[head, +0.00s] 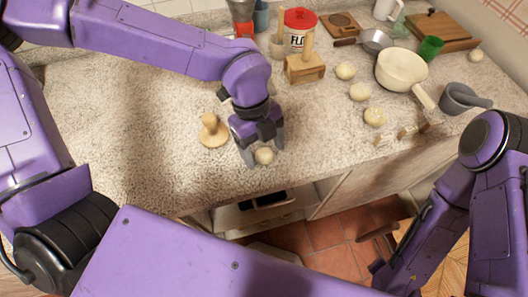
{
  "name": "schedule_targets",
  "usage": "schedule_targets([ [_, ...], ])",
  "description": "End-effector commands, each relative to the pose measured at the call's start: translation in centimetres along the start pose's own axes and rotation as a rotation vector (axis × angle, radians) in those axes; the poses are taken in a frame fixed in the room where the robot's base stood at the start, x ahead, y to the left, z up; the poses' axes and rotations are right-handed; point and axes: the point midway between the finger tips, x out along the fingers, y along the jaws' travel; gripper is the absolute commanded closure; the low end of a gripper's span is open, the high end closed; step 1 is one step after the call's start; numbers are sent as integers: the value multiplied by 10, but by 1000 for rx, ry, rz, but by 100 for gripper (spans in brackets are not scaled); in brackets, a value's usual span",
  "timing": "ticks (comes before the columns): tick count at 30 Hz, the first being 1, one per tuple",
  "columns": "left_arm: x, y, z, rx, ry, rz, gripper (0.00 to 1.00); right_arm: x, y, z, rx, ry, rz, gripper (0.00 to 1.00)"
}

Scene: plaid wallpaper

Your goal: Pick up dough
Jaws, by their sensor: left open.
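A pale round ball of dough (264,155) sits on the counter near its front edge. My left gripper (262,153) reaches down over it from above. It is open, with one finger on each side of the ball; whether the fingers touch it I cannot tell. More dough balls lie to the right: one by the wooden block (346,71), one below it (359,91), one nearer the front edge (375,116) and one at the far right (476,56). My right arm hangs at the right; its gripper does not show.
A wooden press-like piece (212,132) stands just left of my left gripper. The counter's left part is clear.

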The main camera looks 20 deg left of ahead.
Motion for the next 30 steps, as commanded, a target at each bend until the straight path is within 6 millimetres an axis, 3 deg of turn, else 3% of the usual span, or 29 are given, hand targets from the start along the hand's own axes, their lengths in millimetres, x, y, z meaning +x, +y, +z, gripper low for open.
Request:
schedule_targets([
  [4, 0, 0, 0, 1, 0, 0, 25, 0, 0, 0, 0, -1, 0, 57],
  [9, 0, 0, 0, 1, 0, 0, 81, 0, 0, 0, 0, -1, 0, 57],
  [10, 0, 0, 0, 1, 0, 1, 86, 0, 0, 0, 0, -1, 0, 57],
  [23, -6, -1, -1, 0, -1, 0, 86, 0, 0, 0, 0, 0, 0, 57],
  [28, -32, -1, -9, 1, -1, -5, 86, 1, 0, 0, 0, 0, 0, 57],
  [30, -46, 13, -15, 3, -1, -7, 86, 4, 0, 2, 0, 0, 0, 57],
])
